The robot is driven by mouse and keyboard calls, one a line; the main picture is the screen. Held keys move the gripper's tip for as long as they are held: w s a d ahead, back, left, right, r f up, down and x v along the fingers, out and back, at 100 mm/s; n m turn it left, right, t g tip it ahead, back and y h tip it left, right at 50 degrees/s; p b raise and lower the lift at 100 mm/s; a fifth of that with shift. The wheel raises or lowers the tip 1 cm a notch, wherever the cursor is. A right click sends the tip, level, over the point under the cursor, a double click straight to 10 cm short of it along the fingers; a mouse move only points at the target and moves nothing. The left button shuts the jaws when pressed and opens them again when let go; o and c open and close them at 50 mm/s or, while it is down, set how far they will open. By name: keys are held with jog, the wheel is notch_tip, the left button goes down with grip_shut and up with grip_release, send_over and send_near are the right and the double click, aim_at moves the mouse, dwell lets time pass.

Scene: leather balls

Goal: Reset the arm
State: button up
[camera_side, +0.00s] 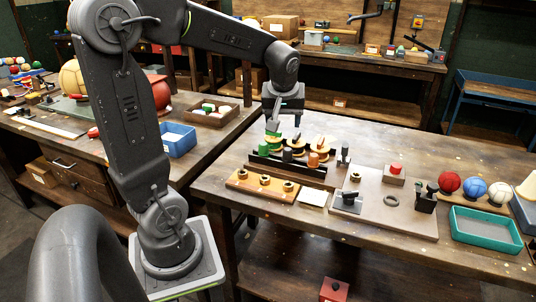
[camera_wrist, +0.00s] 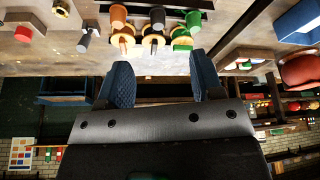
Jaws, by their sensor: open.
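My gripper (camera_side: 273,122) hangs over the back left part of the workbench, above and behind a dark rack (camera_side: 285,170). In the wrist view, its two blue padded fingers (camera_wrist: 160,76) are spread wide, with nothing held between them. Green (camera_wrist: 182,38), black (camera_wrist: 157,17) and orange (camera_wrist: 118,16) handled pieces with yellowish discs stand in a row just beyond the fingertips in that view. In the side view, the green piece (camera_side: 272,140) is nearest the gripper. Whether a finger touches it I cannot tell.
A wooden block with sockets (camera_side: 240,182) lies in front of the rack. A grey plate (camera_side: 370,215) carries fixtures. Red (camera_side: 449,183), blue (camera_side: 474,188) and cream (camera_side: 499,192) balls stand behind a teal tray (camera_side: 485,232). The bench's back right is mostly clear.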

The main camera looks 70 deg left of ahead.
jog(key=s+d+m+t+h, duration=0.1)
jog(key=s+d+m+h, duration=0.1)
jog(key=s+d+m, duration=0.4)
jog(key=s+d+r+m+t+h, duration=0.1)
jog(key=s+d+m, duration=0.4)
jog(key=d, duration=0.8)
jog(key=shift+s+m+t+h, duration=0.4)
jog(key=shift+m+t, duration=0.3)
jog(key=shift+m, duration=0.1)
jog(key=shift+r, duration=0.1)
jog(key=shift+c, duration=1.7)
